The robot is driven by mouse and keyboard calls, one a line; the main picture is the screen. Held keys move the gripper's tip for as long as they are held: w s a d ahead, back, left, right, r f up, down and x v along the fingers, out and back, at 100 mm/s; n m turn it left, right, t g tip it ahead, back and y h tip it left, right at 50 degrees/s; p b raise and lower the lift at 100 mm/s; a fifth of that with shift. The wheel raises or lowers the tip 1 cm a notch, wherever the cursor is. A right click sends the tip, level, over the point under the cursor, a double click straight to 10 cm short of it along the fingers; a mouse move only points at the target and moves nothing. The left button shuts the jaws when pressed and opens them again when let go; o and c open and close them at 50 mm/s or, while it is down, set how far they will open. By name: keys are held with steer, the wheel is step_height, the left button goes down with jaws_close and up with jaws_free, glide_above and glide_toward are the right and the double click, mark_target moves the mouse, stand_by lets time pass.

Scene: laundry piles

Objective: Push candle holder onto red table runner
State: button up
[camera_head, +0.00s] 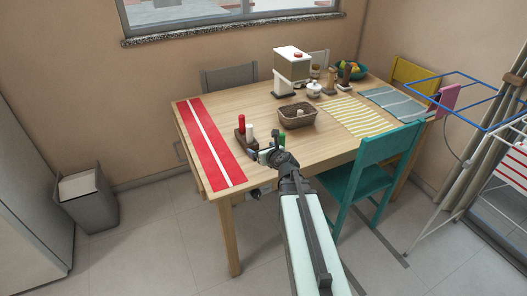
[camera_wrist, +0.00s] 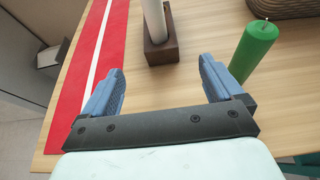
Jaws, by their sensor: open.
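The candle holder is a dark brown wooden block (camera_wrist: 161,50) with a white candle (camera_wrist: 155,20). In the head view the holder (camera_head: 240,139) also carries a red candle (camera_head: 241,122). It stands on the wooden table just right of the red table runner (camera_head: 205,135), apart from it. The runner (camera_wrist: 72,85), with its white stripe, lies at the left in the wrist view. My gripper (camera_wrist: 160,72) is open and empty, with the holder ahead of the gap between its fingers. In the head view my gripper (camera_head: 268,155) is over the table's near side.
A green candle (camera_wrist: 254,45) stands apart from the holder, close to my right finger; its base is partly hidden. A wicker basket (camera_head: 297,118) is behind it. A dispenser (camera_head: 291,68) and jars stand farther back. A teal chair (camera_head: 375,165) is at the near right edge.

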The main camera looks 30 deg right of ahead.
mark_target(251, 143)
steer(key=x, duration=1.2)
steer(key=shift+w+f, duration=0.1)
steer(key=shift+a, duration=0.1)
steer(key=c, duration=1.2)
